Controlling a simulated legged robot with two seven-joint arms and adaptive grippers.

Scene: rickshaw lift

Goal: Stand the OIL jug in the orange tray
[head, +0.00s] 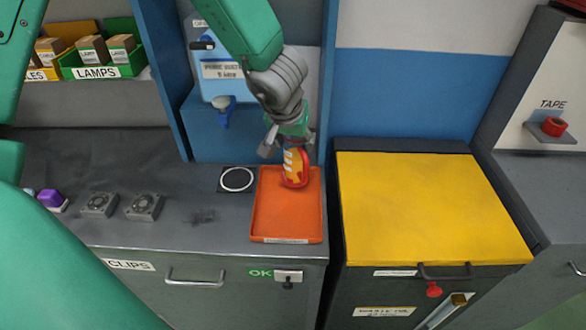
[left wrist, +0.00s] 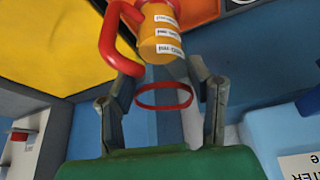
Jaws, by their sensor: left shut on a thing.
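The OIL jug (head: 296,167), yellow-orange with a red handle and white labels, is roughly upright over the back right part of the orange tray (head: 268,222). I cannot tell whether its base touches the tray. My left gripper (head: 290,137) comes down from above and is shut on the jug's upper part. In the left wrist view the jug (left wrist: 161,40) lies at the far end of the left gripper's fingers (left wrist: 165,92), with a red ring between them. The tray (left wrist: 190,10) shows behind it. My right gripper is not in view.
A blue-white water container (head: 221,70) stands behind the tray. A white ring on a black square (head: 237,179) lies left of the tray. A yellow-topped cabinet (head: 425,208) stands to the right across a gap. Grey square parts (head: 144,207) sit on the counter.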

